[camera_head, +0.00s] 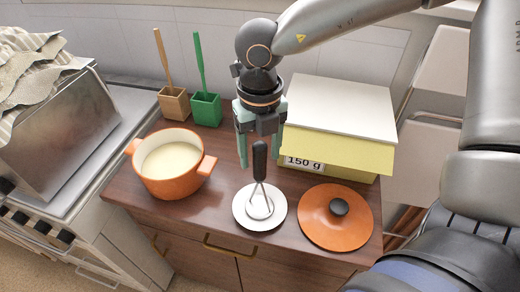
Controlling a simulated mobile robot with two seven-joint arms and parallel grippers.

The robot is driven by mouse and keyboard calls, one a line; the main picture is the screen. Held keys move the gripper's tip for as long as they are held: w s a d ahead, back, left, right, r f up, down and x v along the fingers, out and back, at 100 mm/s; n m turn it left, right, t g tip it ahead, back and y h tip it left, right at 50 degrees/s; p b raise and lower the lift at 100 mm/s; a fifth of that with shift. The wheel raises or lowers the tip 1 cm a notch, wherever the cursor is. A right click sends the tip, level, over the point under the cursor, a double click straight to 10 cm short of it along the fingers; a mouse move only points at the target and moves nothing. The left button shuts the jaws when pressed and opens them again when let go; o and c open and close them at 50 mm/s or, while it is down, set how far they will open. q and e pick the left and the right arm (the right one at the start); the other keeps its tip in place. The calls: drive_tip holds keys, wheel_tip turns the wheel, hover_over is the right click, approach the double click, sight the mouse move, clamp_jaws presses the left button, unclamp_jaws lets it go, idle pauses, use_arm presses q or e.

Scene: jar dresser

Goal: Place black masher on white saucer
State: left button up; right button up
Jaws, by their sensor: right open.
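The masher (260,164) has a black handle and a wire head. It stands upright, with its head on the white saucer (241,218) near the front middle of the dresser top. My right gripper (258,160) hangs above and just behind the masher with its fingers pointing down and spread apart. The fingers show on either side of the handle's top. I cannot tell whether they touch it. My left gripper is not in view.
An orange pot (170,184) with pale contents stands left of the saucer. An orange lid (335,228) with a dark knob lies to the right. A yellow box (352,153) is behind it. Wooden (175,104) and green (206,110) holders stand at the back.

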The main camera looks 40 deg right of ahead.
wheel_tip(320, 180, up, 12)
drive_tip(key=shift+r, duration=0.15)
idle(0.3)
idle(0.4)
